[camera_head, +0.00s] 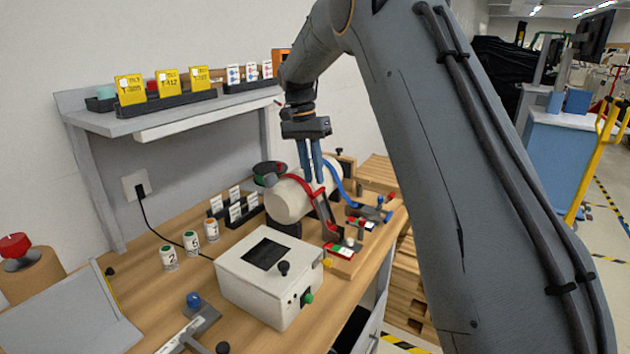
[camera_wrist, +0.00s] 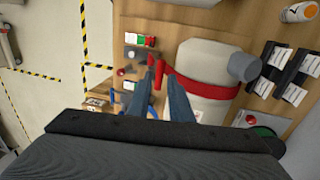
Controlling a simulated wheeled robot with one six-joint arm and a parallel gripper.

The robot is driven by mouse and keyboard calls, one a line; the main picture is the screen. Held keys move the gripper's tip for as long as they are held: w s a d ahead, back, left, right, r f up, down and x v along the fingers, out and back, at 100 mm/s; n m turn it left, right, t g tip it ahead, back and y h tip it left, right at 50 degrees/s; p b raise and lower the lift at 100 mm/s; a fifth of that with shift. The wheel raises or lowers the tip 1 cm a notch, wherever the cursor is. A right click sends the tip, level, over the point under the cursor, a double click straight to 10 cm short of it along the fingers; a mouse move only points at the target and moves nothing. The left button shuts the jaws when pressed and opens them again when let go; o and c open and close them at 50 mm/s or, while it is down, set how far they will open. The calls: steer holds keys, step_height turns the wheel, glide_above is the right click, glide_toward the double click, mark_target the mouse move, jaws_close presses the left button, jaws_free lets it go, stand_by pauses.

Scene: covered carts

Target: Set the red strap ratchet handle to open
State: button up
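The red strap (camera_head: 300,183) wraps around a white cylinder (camera_head: 287,201) lying on the workbench. Its dark ratchet with a red end (camera_head: 327,215) hangs on the cylinder's near right side. In the wrist view the red strap (camera_wrist: 205,90) crosses the cylinder, and a red part of the ratchet (camera_wrist: 156,78) shows between the fingers. My gripper (camera_head: 314,181) points down at the strap, its two blue fingers a small gap apart. In the wrist view my gripper (camera_wrist: 158,68) has its tips beside the ratchet. I cannot tell whether they touch it. The handle's exact angle is partly hidden.
A red-green label plate (camera_head: 341,252) sits in front. A white box with knobs (camera_head: 270,276) stands nearer, left of it. A shelf (camera_head: 170,118) overhangs the back left.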

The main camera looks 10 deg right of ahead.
steer(key=shift+s+d+f+p, duration=0.15)
steer(key=shift+f+p, duration=0.1)
steer(key=shift+f, duration=0.65)
steer(key=shift+s+d+f+p, duration=0.1)
steer(key=shift+s+f+p, duration=0.1)
steer(key=shift+f, duration=0.65)
jaws_close()
steer(key=shift+s+d+r, duration=0.25)
steer(key=shift+s+d, duration=0.1)
steer(key=shift+d, duration=0.1)
steer(key=shift+s+d, duration=0.1)
steer(key=shift+s, duration=0.1)
steer(key=shift+w, duration=0.1)
jaws_free()
